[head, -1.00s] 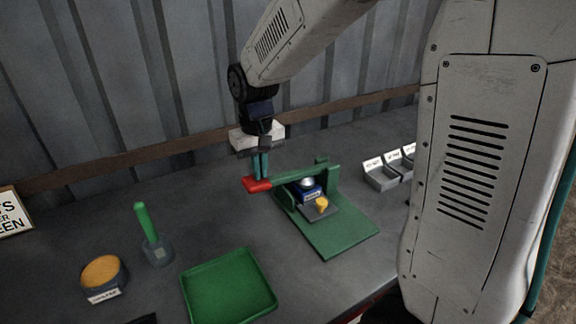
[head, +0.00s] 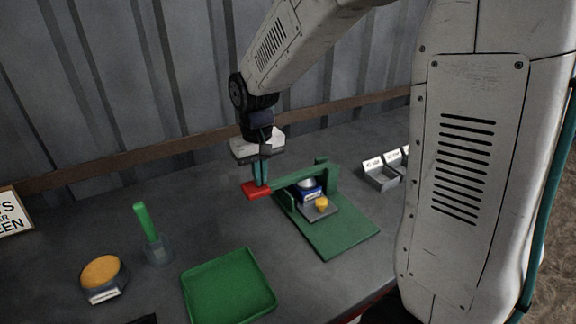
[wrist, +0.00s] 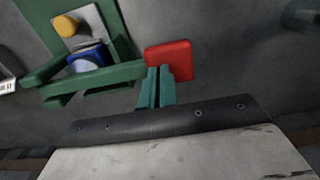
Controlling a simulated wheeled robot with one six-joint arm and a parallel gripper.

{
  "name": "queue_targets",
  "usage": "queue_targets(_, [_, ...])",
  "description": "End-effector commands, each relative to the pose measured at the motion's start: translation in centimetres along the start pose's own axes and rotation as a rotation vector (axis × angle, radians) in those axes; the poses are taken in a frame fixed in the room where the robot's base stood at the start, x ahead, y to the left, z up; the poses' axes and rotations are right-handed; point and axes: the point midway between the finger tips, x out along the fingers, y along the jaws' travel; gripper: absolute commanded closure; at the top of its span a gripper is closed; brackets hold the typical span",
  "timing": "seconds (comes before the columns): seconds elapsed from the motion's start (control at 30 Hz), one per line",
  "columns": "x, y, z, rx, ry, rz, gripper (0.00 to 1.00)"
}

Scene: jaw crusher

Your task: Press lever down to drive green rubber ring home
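A green press (head: 337,238) stands on the bench. Its green lever (head: 288,180) ends in a red pad (head: 254,191) and slopes slightly down towards it. My gripper (head: 261,184) points down onto the red pad, its two teal fingers together and empty. In the wrist view the fingertips (wrist: 157,72) meet the edge of the red pad (wrist: 168,60). Under the lever is a blue block (head: 309,193) with a silvery round top, which also shows in the wrist view (wrist: 88,58). I cannot make out the green rubber ring.
A yellow knob (head: 321,203) sits in front of the blue block. A green tray (head: 228,287), a round orange-topped pot (head: 102,272) and a green rod in a holder (head: 147,225) stand front left. Labelled grey bins (head: 382,179) stand at right. The corrugated wall is close behind.

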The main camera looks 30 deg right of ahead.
Motion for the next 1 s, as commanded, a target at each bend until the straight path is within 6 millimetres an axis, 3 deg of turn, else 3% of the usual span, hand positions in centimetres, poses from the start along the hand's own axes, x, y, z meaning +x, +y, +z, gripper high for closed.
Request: queue_targets(1.0, [-8.0,0.0,-0.1,0.0,0.003,-0.001,1.0])
